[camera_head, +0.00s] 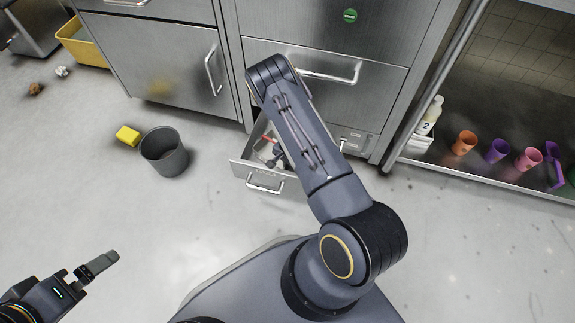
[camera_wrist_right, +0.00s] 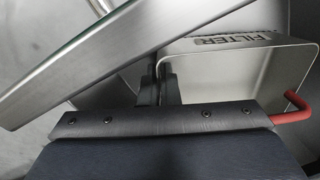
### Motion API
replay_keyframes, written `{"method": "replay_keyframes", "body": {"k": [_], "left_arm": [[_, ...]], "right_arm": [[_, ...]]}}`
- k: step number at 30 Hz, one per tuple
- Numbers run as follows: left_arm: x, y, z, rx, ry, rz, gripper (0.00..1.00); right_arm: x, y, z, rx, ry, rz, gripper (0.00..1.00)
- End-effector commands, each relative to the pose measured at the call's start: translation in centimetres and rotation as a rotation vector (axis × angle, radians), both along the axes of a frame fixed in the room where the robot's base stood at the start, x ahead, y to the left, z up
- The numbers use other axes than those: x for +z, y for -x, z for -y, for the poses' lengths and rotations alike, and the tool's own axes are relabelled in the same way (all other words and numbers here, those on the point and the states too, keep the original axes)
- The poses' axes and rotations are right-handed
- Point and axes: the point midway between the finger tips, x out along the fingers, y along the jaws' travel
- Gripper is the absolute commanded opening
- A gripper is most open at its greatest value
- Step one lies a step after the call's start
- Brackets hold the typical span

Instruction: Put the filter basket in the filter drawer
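The filter drawer (camera_head: 265,186) stands pulled open low in the steel cabinet; its front also shows as a slanted steel panel (camera_wrist_right: 75,70) in the right wrist view. The filter basket (camera_wrist_right: 235,70) is a pale metal box with a FILTER label on its rim and a red handle. It shows small inside the drawer's outline (camera_head: 265,150), partly hidden by my arm; whether it rests on the drawer floor is unclear. My right gripper (camera_head: 277,158) has its fingers (camera_wrist_right: 160,88) close together on either side of the basket's wall. My left gripper (camera_head: 98,265) is away over the floor at lower left.
A grey bin (camera_head: 164,152) and a yellow block (camera_head: 128,135) are on the floor left of the drawer. A yellow crate (camera_head: 82,45) is at upper left. Several coloured cups and a white bottle (camera_head: 429,116) stand on a low shelf at right. The near floor is clear.

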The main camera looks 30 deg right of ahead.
Motion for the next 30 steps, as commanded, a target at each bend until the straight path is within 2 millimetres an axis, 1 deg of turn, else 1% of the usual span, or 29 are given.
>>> {"method": "replay_keyframes", "body": {"k": [1, 5, 6, 13, 17, 20, 27, 30], "left_arm": [[-0.2, 0.0, 0.0, 0.000, 0.000, 0.000, 1.00], [-0.1, 0.0, 0.0, 0.000, 0.000, 0.000, 1.00], [-0.1, 0.0, 0.0, 0.000, 0.000, 0.000, 1.00], [0.0, 0.0, 0.0, 0.000, 0.000, 0.000, 1.00], [0.6, 0.0, 0.0, 0.000, 0.000, 0.000, 1.00], [1.3, 0.0, 0.0, 0.000, 0.000, 0.000, 1.00], [3.5, 0.0, 0.0, 0.000, 0.000, 0.000, 1.00], [4.2, 0.0, 0.0, 0.000, 0.000, 0.000, 1.00]], "right_arm": [[-0.1, 0.0, 0.0, -0.001, 0.000, 0.000, 0.05], [-0.1, 0.0, 0.0, 0.000, 0.000, 0.000, 0.22], [-0.1, 0.0, 0.0, 0.000, 0.000, 0.000, 0.24], [0.0, 0.0, 0.0, 0.000, 0.000, 0.000, 0.24], [0.7, 0.0, 0.0, 0.000, 0.000, 0.000, 0.24], [2.4, 0.0, 0.0, -0.001, 0.000, 0.002, 0.24], [7.7, 0.4, 0.1, -0.001, 0.000, 0.002, 0.24], [9.6, 0.6, 0.1, -0.001, 0.000, 0.001, 0.24]]}}
